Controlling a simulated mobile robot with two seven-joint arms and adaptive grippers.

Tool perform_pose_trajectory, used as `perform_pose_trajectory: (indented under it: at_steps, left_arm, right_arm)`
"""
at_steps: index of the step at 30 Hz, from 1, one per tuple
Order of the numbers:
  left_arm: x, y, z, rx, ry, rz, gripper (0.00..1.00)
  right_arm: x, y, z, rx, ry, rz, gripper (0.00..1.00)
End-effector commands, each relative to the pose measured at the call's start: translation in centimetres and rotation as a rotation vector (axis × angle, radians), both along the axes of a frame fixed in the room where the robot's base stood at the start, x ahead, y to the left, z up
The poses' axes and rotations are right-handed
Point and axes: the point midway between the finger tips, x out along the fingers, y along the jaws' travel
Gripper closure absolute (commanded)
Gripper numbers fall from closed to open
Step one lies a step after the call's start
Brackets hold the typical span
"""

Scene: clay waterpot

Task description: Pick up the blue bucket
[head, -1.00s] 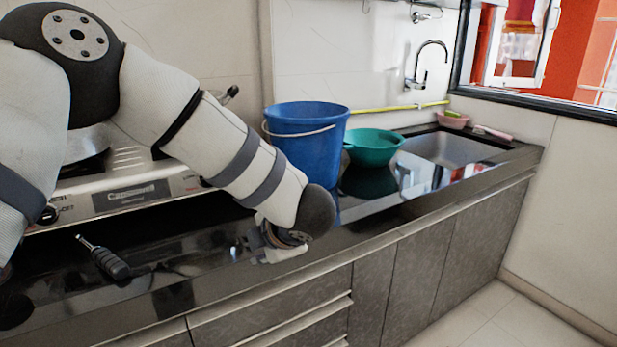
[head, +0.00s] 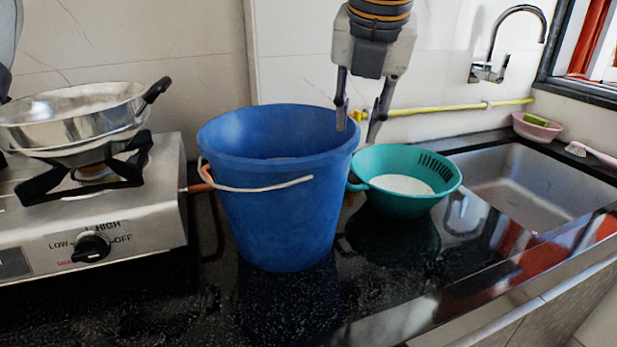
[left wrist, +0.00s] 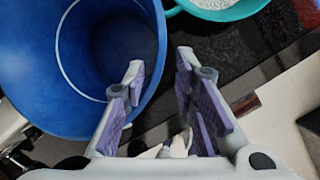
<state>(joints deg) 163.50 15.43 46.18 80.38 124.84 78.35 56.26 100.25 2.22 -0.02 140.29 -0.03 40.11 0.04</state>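The blue bucket (head: 285,215) stands upright on the black counter, with its pale wire handle (head: 265,187) hanging down the front. My left gripper (head: 358,125) points down at the bucket's right rim, open. Its left finger overlaps the rim area and its right finger is just to the right of the bucket. In the left wrist view the bucket (left wrist: 30,65) fills the upper left. The gripper's purple-padded fingers (left wrist: 158,85) are apart there, with the rim close to the left finger; I cannot tell whether they touch. My right gripper is not in view.
A teal colander (head: 410,200) with white contents stands close to the bucket's right. A stove (head: 100,230) with a metal pan (head: 75,120) is on the left. A sink (head: 530,185), a tap (head: 495,45) and a pink bowl (head: 537,127) are on the right. The front counter is clear.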

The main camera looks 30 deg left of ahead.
Motion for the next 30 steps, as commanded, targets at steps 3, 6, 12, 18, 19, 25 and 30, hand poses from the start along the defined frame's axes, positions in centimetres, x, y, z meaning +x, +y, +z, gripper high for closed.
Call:
perform_pose_trajectory:
  at_steps: [3,6,12,18,19,25,30]
  left_arm:
    - [0.8,0.5,-2.4,0.001,0.009,0.000,0.74]
    - [1.6,1.0,-4.6,0.001,0.009,0.000,0.74]
    - [2.6,1.6,-7.0,0.001,0.005,0.000,0.74]
    - [4.3,2.7,-10.2,0.002,0.006,0.000,0.74]
    - [4.4,2.7,-10.5,0.002,0.005,0.000,0.74]
    - [4.6,2.8,-10.8,0.002,0.001,-0.001,0.74]
    - [4.6,2.8,-10.7,0.001,0.000,-0.001,0.97]
  right_arm:
    - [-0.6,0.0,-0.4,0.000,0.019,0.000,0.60]
    - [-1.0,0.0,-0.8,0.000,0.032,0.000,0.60]
    - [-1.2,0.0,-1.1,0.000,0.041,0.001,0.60]
    - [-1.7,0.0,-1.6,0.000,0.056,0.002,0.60]
    - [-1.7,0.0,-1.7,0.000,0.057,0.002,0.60]
    - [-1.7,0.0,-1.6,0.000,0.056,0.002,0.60]
    - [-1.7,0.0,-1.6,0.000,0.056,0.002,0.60]
